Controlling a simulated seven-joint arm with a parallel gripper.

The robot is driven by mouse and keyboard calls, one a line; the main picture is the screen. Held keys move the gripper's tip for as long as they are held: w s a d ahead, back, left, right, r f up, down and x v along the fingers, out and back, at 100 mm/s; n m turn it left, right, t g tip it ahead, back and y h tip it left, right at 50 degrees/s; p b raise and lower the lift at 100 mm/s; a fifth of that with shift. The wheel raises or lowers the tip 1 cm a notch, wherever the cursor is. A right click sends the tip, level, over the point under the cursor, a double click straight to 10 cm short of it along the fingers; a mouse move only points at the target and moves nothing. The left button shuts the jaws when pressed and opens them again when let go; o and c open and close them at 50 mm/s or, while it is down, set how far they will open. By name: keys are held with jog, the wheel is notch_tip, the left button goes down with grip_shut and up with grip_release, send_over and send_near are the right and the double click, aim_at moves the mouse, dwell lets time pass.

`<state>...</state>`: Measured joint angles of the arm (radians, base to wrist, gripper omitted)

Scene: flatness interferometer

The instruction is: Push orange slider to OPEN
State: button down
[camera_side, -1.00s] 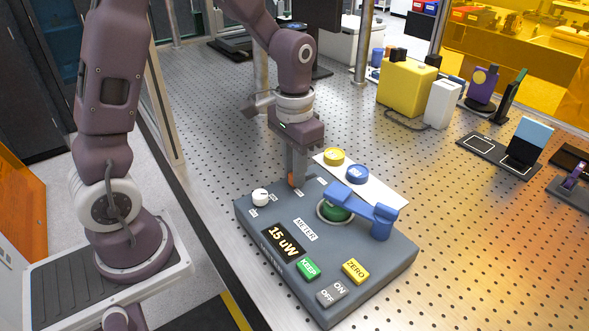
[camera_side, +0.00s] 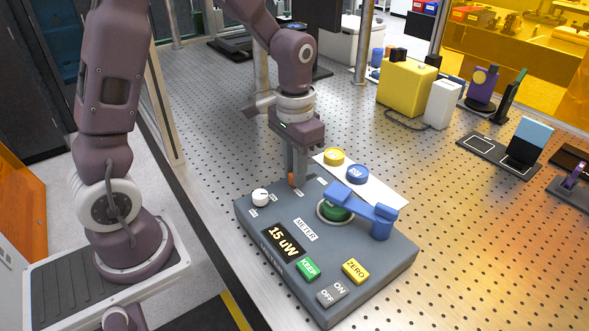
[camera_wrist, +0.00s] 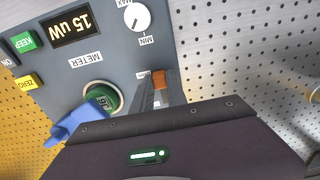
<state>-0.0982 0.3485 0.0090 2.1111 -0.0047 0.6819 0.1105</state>
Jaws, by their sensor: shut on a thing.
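The orange slider (camera_side: 291,179) sits at the back left of the grey meter box (camera_side: 270,222), behind the white knob. It also shows in the wrist view (camera_wrist: 158,79), at the tips of my fingers. My gripper (camera_side: 297,183) points straight down over the box, and its fingers are shut on the orange slider. The fingers partly hide the slider and its track. The small labels by the slider are too small or too covered to read.
The white knob (camera_side: 260,197) stands left of the slider. A blue arm (camera_side: 365,208) lies over the green round part (camera_side: 335,211) to the right. The display (camera_side: 283,240) reads 15 uW. Yellow and blue discs (camera_side: 334,156) lie on a white sheet behind the box.

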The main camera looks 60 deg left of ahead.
aim_at(314, 175)
jog(key=w, duration=0.5)
jog(key=shift+r, duration=0.1)
jog(key=shift+w, duration=0.1)
jog(key=c, duration=1.3)
grip_release()
notch_tip(314, 175, up, 7)
